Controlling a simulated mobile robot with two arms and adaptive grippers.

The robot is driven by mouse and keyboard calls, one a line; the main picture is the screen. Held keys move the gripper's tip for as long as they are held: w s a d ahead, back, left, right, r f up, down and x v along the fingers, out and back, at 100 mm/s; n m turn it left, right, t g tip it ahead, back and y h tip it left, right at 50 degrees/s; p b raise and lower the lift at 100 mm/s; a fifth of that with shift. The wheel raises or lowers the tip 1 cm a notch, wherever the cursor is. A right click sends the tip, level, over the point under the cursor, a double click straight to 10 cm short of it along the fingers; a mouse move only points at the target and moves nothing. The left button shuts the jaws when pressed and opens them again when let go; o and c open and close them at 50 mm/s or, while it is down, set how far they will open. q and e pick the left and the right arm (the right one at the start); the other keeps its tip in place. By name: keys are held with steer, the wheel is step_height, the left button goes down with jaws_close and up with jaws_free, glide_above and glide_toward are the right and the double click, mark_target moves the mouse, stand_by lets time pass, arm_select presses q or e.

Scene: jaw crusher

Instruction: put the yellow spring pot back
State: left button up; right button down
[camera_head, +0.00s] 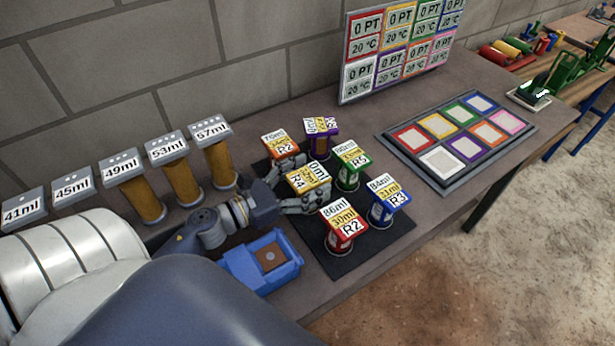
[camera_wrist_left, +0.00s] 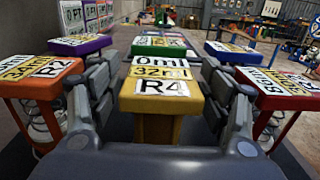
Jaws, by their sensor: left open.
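The yellow spring pot (camera_head: 308,178), labelled R4, stands upright among other pots on a black mat (camera_head: 363,246). In the left wrist view the yellow pot (camera_wrist_left: 160,90) is straight ahead, in the middle. My left gripper (camera_head: 305,186) reaches in from the left with one finger on each side of this pot. In the wrist view the left gripper (camera_wrist_left: 162,98) is open, and narrow gaps show between its fingers and the pot's yellow top. The pot's lower part is mostly hidden. My right gripper is not in view.
Close around stand orange (camera_head: 281,146), purple (camera_head: 320,130), green (camera_head: 352,160), blue (camera_head: 387,192) and red (camera_head: 345,222) pots. A blue bin (camera_head: 284,272) sits in front. A board with coloured squares (camera_head: 380,139) lies to the right. Brown cylinders (camera_head: 180,182) line the wall.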

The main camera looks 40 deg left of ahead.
arm_select(q)
steer(key=shift+r, duration=0.1)
steer(key=shift+s, duration=0.15)
steer(key=b+v, duration=0.4)
steer(key=v, duration=0.6)
steer(key=shift+s+a, duration=0.15)
steer(key=shift+s, duration=0.15)
steer(key=shift+s+a, duration=0.2)
steer(key=shift+s, duration=0.3)
